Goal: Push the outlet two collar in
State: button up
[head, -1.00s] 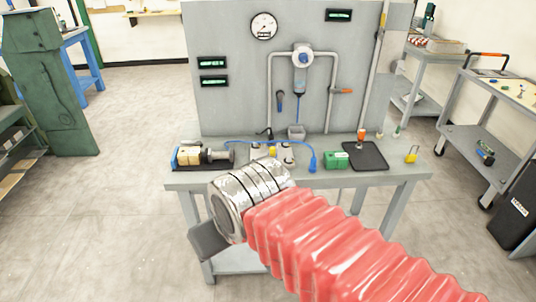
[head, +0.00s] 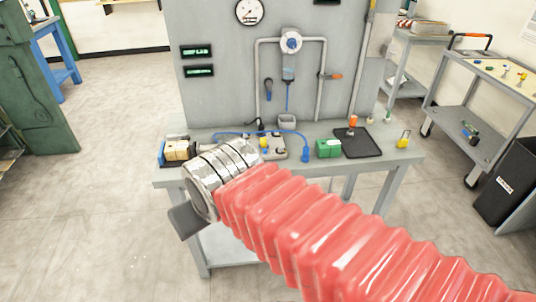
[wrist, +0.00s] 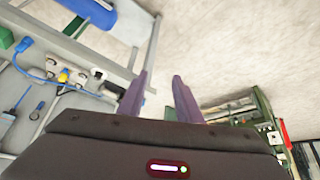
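A small light block with fittings, one of them yellow, (head: 278,154) sits on the grey bench behind my arm. It also shows at the left of the wrist view (wrist: 78,77). I cannot make out which of its fittings is the outlet two collar; the wrist partly hides this area in the head view. My gripper (wrist: 160,76) has its two fingers apart with nothing between them.
A blue hose (head: 304,154) lies across the bench top. A green box (head: 328,148), a dark mat (head: 358,143) and a yellow padlock (head: 403,139) are to the right. An upright grey panel (head: 220,100) stands behind.

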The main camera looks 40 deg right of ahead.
jog(key=w+d+f+t+h, duration=0.2)
jog(key=w+d+f+h, duration=0.15)
jog(key=w+d, duration=0.8)
jog(key=m+t+h, duration=0.2)
jog(key=m+t, duration=0.1)
jog(key=t, duration=0.6)
send_near(266, 151)
jog(key=v, duration=0.6)
jog(key=shift+w, duration=0.15)
jog(key=shift+w, duration=0.2)
jog(key=x, duration=1.3)
jog(key=shift+w+d, duration=0.1)
jog(key=shift+w, duration=0.1)
jog(key=shift+c, duration=0.5)
